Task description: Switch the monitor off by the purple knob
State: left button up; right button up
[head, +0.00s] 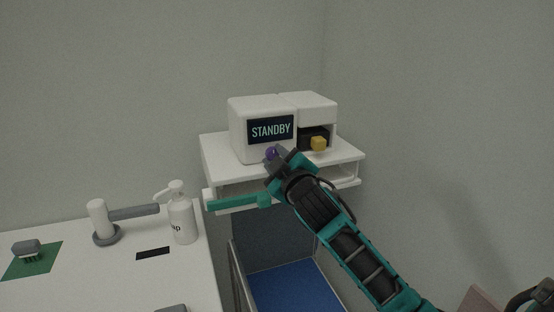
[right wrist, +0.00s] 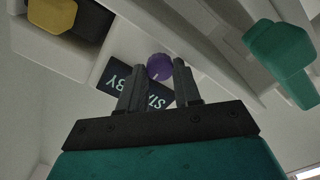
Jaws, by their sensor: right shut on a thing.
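The white monitor (head: 263,148) stands on a white wall shelf. Its dark screen (head: 271,128) reads "STANDBY"; part of that screen also shows upside down in the right wrist view (right wrist: 152,97). The purple knob (head: 271,153) is on the monitor's front below the screen, mostly hidden by my right gripper in the head view. My right gripper (head: 275,158) is shut on the knob. In the right wrist view the purple knob (right wrist: 160,66) sits between the tips of the two dark fingers. My left gripper is not in view.
A second white unit with a yellow knob (head: 319,143) stands right of the monitor. A green handle (head: 237,202) juts out below the shelf (head: 217,160). A soap bottle (head: 181,218), tap (head: 105,222) and brush (head: 27,247) are on the white counter (head: 190,280) at left.

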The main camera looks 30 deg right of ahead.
jog(key=o, duration=1)
jog(key=shift+o, duration=0.3)
jog(key=shift+a+f, duration=0.1)
jog(key=shift+f, duration=0.1)
